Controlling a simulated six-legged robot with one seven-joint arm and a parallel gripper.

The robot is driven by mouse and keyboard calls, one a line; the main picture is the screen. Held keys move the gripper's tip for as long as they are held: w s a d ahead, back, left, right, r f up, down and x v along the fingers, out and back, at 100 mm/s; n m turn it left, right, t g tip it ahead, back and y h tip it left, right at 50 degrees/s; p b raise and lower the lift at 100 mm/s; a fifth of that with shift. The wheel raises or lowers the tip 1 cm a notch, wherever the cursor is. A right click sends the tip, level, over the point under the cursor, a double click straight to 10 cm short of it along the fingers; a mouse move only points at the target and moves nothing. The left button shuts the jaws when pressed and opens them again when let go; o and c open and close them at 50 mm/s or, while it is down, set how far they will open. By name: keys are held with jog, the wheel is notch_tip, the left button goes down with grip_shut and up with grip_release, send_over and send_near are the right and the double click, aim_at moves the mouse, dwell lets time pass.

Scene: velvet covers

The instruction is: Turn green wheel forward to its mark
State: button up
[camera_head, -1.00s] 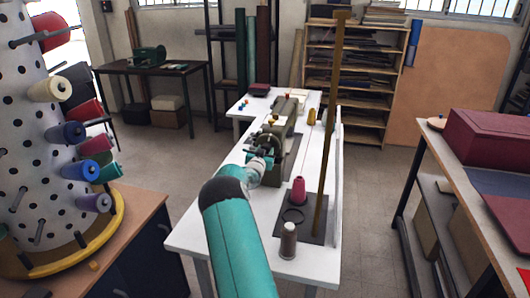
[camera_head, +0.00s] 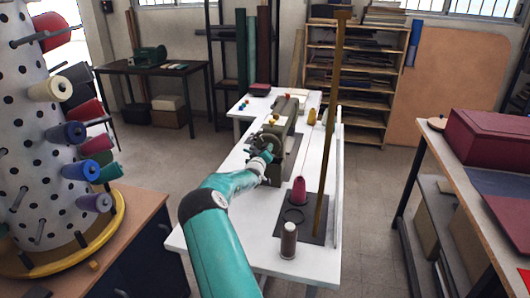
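An olive-green sewing machine (camera_head: 290,112) stands on the white table (camera_head: 225,228). My teal arm reaches up from the bottom of the view to the near end of the machine. My gripper (camera_head: 262,152) is at that near end, close to or touching the handwheel area. It is small and partly hidden by my own arm, so I cannot tell whether its fingers are open or shut. The green wheel and its mark cannot be made out clearly behind the gripper and arm.
A crimson thread cone (camera_head: 299,191) and a grey-brown spool (camera_head: 289,240) stand near the table's front right. A tall brass-coloured post (camera_head: 328,130) rises beside them. A spool tower (camera_head: 30,150) stands at left, a workbench (camera_head: 480,170) at right.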

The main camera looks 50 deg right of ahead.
jog(key=shift+f+n, duration=0.15)
jog(key=shift+n, duration=0.25)
jog(key=o, duration=1)
jog(key=shift+c, duration=0.2)
jog(key=v, duration=1.4)
jog(key=shift+d, duration=0.1)
